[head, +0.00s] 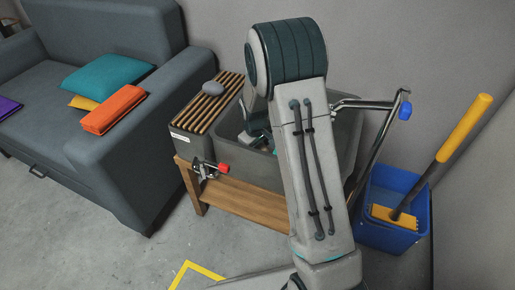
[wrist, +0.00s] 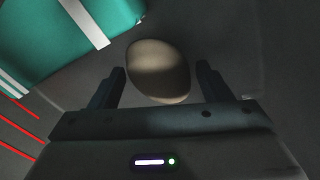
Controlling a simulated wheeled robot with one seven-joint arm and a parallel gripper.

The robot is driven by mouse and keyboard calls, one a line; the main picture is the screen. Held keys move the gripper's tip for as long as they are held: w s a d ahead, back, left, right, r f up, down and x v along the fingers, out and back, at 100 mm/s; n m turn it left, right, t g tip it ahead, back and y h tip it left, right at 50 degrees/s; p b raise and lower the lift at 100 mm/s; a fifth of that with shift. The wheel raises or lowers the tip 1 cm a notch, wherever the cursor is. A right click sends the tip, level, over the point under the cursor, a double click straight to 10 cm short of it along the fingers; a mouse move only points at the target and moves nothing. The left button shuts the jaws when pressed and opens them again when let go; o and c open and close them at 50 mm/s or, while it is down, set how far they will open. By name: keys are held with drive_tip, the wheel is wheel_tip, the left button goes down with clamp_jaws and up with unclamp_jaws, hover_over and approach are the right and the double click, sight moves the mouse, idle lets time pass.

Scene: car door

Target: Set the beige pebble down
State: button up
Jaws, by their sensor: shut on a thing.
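In the wrist view the beige pebble (wrist: 160,70), smooth and oval, sits between the two fingers of my gripper (wrist: 160,84), which is shut on it. The surface around it is dark grey and in shadow. I cannot tell whether the pebble touches anything beneath it. In the head view my arm reaches over the grey basin (head: 349,128). My gripper and the beige pebble cannot be made out there, behind the arm and the basin wall.
A teal object with a white band (wrist: 50,40) lies close by in the wrist view. A grey stone (head: 212,88) rests on a slatted wooden rack (head: 190,124) left of the basin. A red-handled tap (head: 222,168) sticks out in front. A blue bucket (head: 390,235) stands right.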

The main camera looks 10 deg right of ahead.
drive_tip(key=shift+f, duration=0.2)
drive_tip(key=o, duration=1.2)
drive_tip(key=shift+r, duration=0.1)
drive_tip(key=r+p, duration=0.1)
drive_tip(key=r, duration=0.3)
drive_tip(key=s+r+p, duration=0.1)
drive_tip(key=r, duration=0.3)
drive_tip(key=s+a+r+p, duration=0.1)
drive_tip(key=r+p, duration=0.1)
drive_tip(key=r, duration=0.2)
